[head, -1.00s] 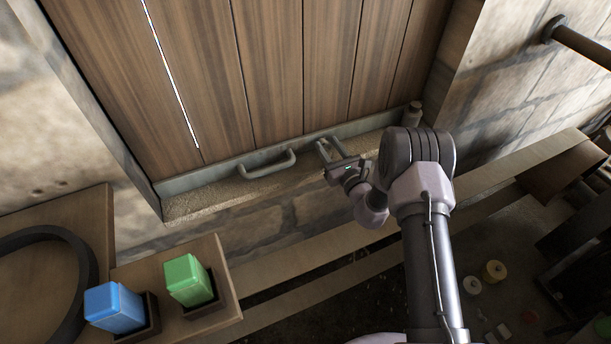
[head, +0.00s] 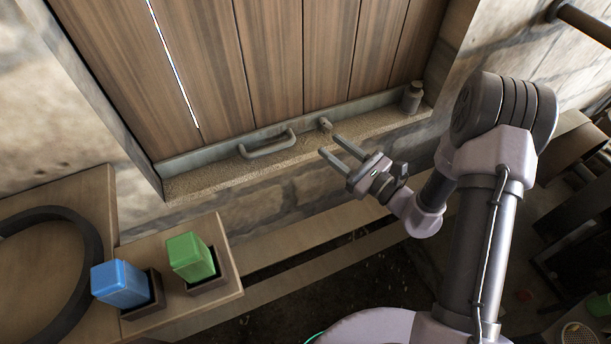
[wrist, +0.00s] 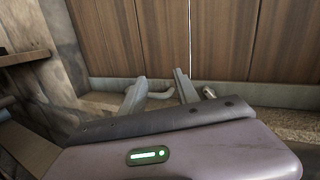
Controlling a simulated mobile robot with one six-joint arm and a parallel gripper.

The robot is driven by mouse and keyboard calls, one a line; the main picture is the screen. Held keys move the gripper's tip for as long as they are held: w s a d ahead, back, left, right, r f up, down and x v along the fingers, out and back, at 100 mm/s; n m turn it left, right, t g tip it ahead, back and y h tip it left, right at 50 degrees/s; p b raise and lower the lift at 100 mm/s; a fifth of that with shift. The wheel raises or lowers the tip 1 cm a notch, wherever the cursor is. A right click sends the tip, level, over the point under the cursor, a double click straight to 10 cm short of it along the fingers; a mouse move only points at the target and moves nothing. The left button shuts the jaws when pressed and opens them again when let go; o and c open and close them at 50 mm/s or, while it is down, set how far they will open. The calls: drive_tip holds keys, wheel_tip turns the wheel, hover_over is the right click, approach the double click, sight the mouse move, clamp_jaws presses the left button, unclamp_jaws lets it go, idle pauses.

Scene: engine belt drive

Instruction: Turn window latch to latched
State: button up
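The window latch (head: 325,124) is a small grey knob-like piece on the metal bottom rail of the wooden window panel (head: 275,60). In the wrist view the latch (wrist: 209,92) shows just right of the right finger. I cannot tell from its shape whether it is latched. My gripper (head: 330,145) is open and empty, in front of the sill and apart from the latch. In the wrist view its two fingers (wrist: 160,77) point toward the panel. A grey bar handle (head: 267,145) is fixed on the rail left of the latch.
A small grey bottle (head: 412,97) stands at the sill's right end. At the lower left, a wooden shelf (head: 215,290) carries a blue block (head: 120,284) and a green block (head: 190,257) in dark holders. A black ring (head: 85,240) lies beside them.

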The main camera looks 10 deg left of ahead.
drive_tip(key=s+a+r+n+g+b, duration=0.2)
drive_tip(key=s+r+n+g, duration=0.2)
drive_tip(key=s, duration=0.3)
drive_tip(key=s+a+r+n+g+b, duration=0.1)
drive_tip(key=s+a+r+n+g, duration=0.1)
drive_tip(key=s+r+n+g, duration=0.2)
drive_tip(key=s+n+g, duration=0.2)
drive_tip(key=s+n, duration=0.1)
drive_tip(key=shift+s+a+g+h+b, duration=0.15)
drive_tip(key=shift+a+g+h+b, duration=0.15)
drive_tip(key=shift+a+g+b, duration=0.1)
drive_tip(key=shift+r, duration=0.1)
